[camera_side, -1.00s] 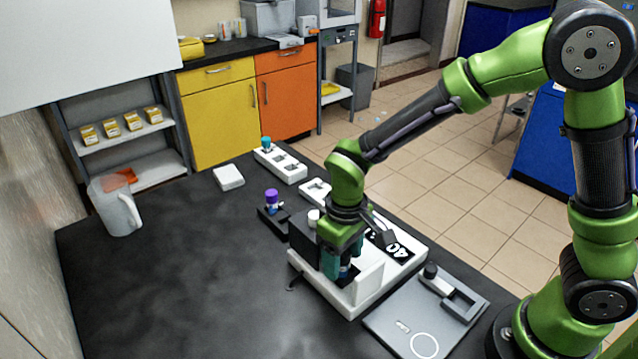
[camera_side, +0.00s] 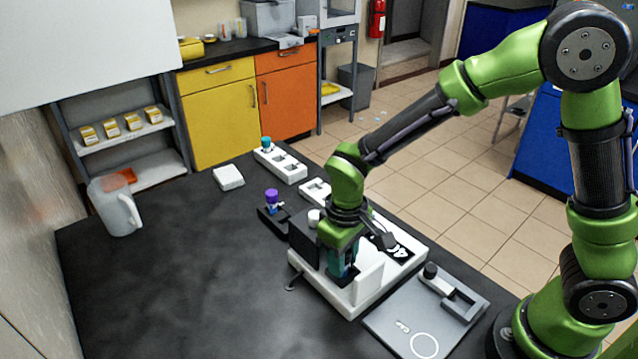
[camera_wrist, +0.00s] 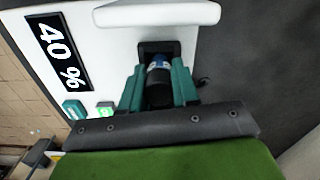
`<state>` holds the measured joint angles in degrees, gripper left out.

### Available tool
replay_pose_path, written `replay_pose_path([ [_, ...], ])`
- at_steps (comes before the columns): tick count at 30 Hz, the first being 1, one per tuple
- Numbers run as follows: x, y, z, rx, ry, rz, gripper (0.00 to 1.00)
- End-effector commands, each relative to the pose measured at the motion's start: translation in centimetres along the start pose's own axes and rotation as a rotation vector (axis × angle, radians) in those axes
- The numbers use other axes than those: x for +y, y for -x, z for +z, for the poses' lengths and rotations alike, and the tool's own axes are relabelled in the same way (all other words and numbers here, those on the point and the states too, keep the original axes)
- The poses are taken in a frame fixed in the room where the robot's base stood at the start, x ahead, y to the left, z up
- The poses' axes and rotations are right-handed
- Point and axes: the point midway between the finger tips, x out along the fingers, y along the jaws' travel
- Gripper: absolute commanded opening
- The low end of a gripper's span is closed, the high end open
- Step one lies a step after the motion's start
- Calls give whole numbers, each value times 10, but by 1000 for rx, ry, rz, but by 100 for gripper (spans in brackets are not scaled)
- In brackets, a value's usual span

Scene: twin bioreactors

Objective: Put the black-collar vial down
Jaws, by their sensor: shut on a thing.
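My gripper (camera_wrist: 159,92) is shut on the black-collar vial (camera_wrist: 158,66), whose black collar sits between the two teal fingers. The vial's blue and clear part shows beyond the collar, pointing at a dark square recess (camera_wrist: 152,47) in the white device (camera_wrist: 110,42). I cannot tell whether the vial touches the recess floor. In the side view my gripper (camera_side: 342,262) is low over the white device (camera_side: 318,290), and the vial is mostly hidden by the fingers.
The device has a "40 %" display (camera_wrist: 56,52) and a green-lit button (camera_wrist: 105,108). A purple-capped vial (camera_side: 272,197) stands in a black holder to the left. A grey scale-like plate (camera_side: 400,325) lies at right. A white rack (camera_side: 282,165) with a teal-capped vial stands behind. The front-left tabletop is clear.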

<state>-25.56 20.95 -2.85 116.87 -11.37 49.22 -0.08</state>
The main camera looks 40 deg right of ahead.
Motion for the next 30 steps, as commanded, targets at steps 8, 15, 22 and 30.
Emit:
replay_pose_path([
  [8, 0, 45, -2, 8, 1, -2, 0],
  [15, 0, 88, -1, 5, 1, -1, 0],
  [22, 0, 127, -1, 7, -1, -2, 0],
  [30, 13, 153, -25, -1, -86, -1, 0],
])
